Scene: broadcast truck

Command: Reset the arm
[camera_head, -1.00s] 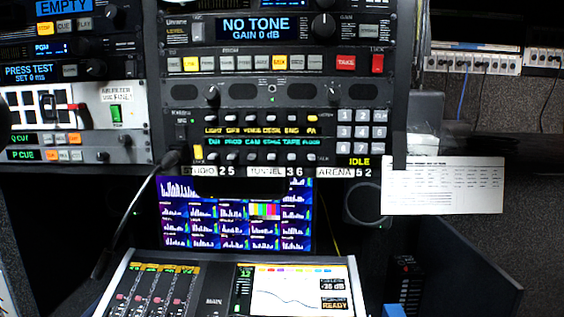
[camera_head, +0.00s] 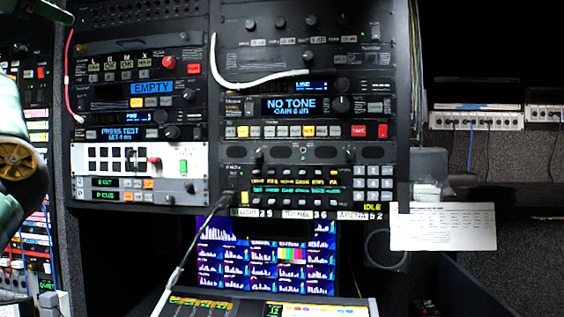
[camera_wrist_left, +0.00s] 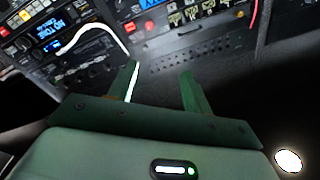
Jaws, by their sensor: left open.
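My left arm (camera_head: 12,150) shows at the left edge of the head view, a green link with a yellow-brown round joint. Its fingertips are not clear there. In the left wrist view my left gripper (camera_wrist_left: 158,72) shows two green fingers spread apart with nothing between them. Beyond them is the dark rack front with a vent panel (camera_wrist_left: 195,62), out of focus. My right gripper is in neither view.
Equipment racks (camera_head: 300,150) fill the middle of the head view. A white cable (camera_head: 265,85) loops on the rack front. A screen (camera_head: 265,255) and a control desk (camera_head: 265,305) sit below. A white paper sheet (camera_head: 443,228) hangs at the right.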

